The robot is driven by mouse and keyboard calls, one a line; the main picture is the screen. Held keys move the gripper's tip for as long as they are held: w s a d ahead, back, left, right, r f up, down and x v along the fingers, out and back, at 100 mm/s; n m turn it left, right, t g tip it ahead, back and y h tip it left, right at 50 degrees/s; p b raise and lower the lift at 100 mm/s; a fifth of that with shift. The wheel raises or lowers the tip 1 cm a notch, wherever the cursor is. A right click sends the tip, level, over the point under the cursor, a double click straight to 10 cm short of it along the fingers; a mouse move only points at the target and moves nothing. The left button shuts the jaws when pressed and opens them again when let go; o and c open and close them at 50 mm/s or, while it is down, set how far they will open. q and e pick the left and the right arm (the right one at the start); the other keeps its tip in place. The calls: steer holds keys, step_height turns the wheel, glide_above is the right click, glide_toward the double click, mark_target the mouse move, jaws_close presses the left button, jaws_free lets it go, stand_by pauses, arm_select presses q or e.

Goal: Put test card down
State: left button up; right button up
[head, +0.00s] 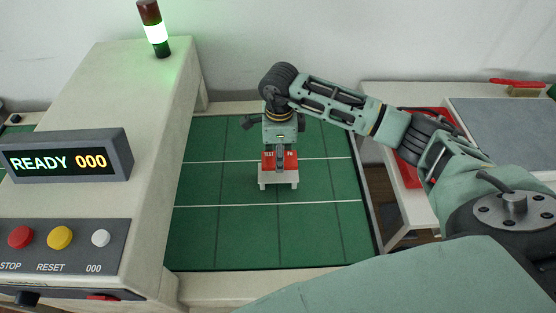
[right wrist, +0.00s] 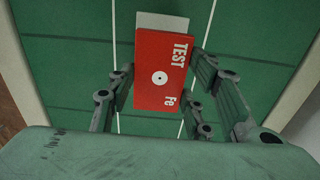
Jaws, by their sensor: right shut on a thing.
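The red test card (head: 268,163), marked TEST and Fe, is upright in the head view over the green belt. My right gripper (head: 279,158) is shut on it, with a finger in front of its middle. In the right wrist view the card (right wrist: 150,98) shows its printed face with a white dot, between the fingers. A small white block with short legs (head: 278,179) shows just below the card; a white piece (right wrist: 163,22) also shows behind the card's top in the right wrist view. I cannot tell whether card and block touch. My left gripper is out of view.
The green belt (head: 225,225) with white cross lines is otherwise clear. At left is a beige machine housing (head: 130,80) with a READY 000 display (head: 65,158), buttons and a lit green lamp (head: 156,33). At right is a side table with a red tray (head: 412,172) and grey mat (head: 505,125).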

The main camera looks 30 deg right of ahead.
steer(key=shift+s+a+f, duration=0.15)
steer(key=shift+a+f, duration=0.1)
steer(key=shift+f, duration=0.2)
step_height(320, 180, down, 3)
steer(key=shift+f+p, duration=0.1)
steer(key=shift+p, duration=0.65)
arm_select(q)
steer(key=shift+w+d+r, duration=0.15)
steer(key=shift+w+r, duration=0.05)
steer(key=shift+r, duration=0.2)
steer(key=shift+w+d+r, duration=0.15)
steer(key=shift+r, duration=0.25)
arm_select(e)
steer(key=shift+d+f, duration=0.1)
steer(key=shift+f+b, duration=0.2)
steer(key=shift+b, duration=0.1)
steer(key=o, duration=1.2)
steer(key=shift+r, duration=0.1)
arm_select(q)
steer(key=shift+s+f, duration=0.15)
